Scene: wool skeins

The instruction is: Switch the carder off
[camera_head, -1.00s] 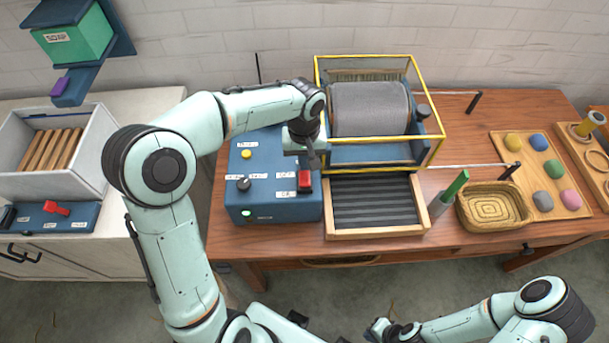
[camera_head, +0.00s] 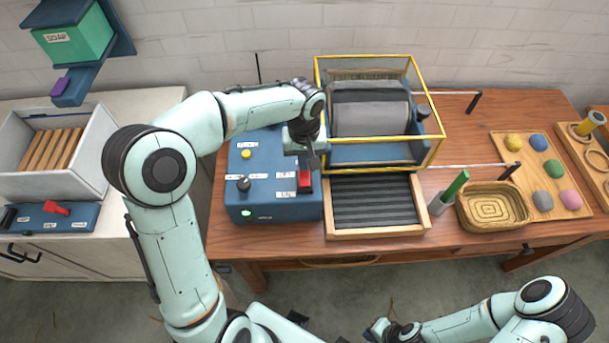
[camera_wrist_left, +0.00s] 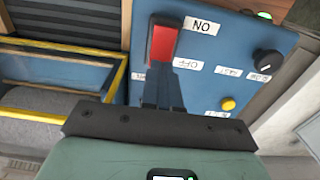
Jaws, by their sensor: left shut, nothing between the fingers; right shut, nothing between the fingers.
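The carder's blue control box (camera_head: 265,205) stands at the left of the wooden table, with a red rocker switch (camera_head: 305,180) on its top right. My left gripper (camera_head: 313,160) is shut and empty, pointing down at the far end of the switch. The left wrist view shows the switch (camera_wrist_left: 163,45) between an ON label (camera_wrist_left: 201,26) and an OFF label (camera_wrist_left: 187,65), and my shut left fingertips (camera_wrist_left: 165,72) at its OFF end. I cannot tell whether they touch. A green lamp (camera_head: 247,215) glows on the box. My right gripper (camera_head: 378,327) is shut, low at the front.
The carder's drum (camera_head: 370,112) sits inside a yellow guard frame (camera_head: 430,155) right of my left gripper. A slatted feed tray (camera_head: 375,234) lies before it. A black knob (camera_head: 243,184) and yellow button (camera_head: 247,154) are on the box. A basket (camera_head: 492,188) stands further right.

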